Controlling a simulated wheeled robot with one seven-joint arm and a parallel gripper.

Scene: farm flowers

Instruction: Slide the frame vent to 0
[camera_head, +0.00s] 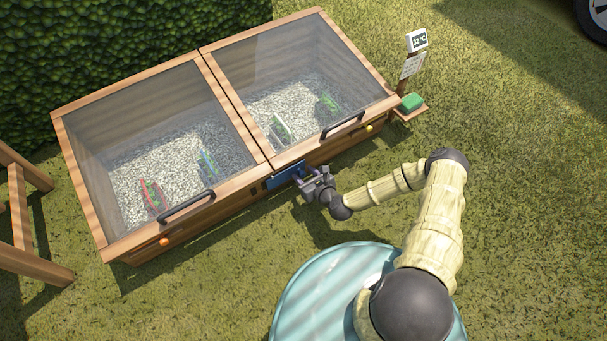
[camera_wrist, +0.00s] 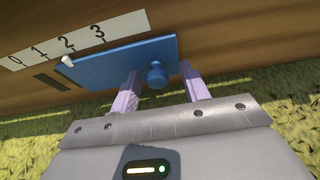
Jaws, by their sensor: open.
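The frame vent is a blue sliding plate (camera_wrist: 115,66) with a round blue knob (camera_wrist: 157,75), on the front wall of the wooden cold frame. The vent also shows in the head view (camera_head: 284,176). A white number strip (camera_wrist: 85,38) above it reads 0, 1, 2, 3 from left to right. The plate's white pointer (camera_wrist: 67,60) stands just below the 2. A dark slot shows left of the plate, below the low numbers. My gripper (camera_wrist: 159,72) is open, with one finger on each side of the knob; I cannot tell whether either touches it.
The cold frame (camera_head: 185,222) has two glazed lids with black handles and gravel beds inside. A thermometer sign (camera_head: 416,40) and a green block (camera_head: 412,102) stand at its right end. A wooden stand (camera_head: 20,205) is at the left. Open grass lies in front.

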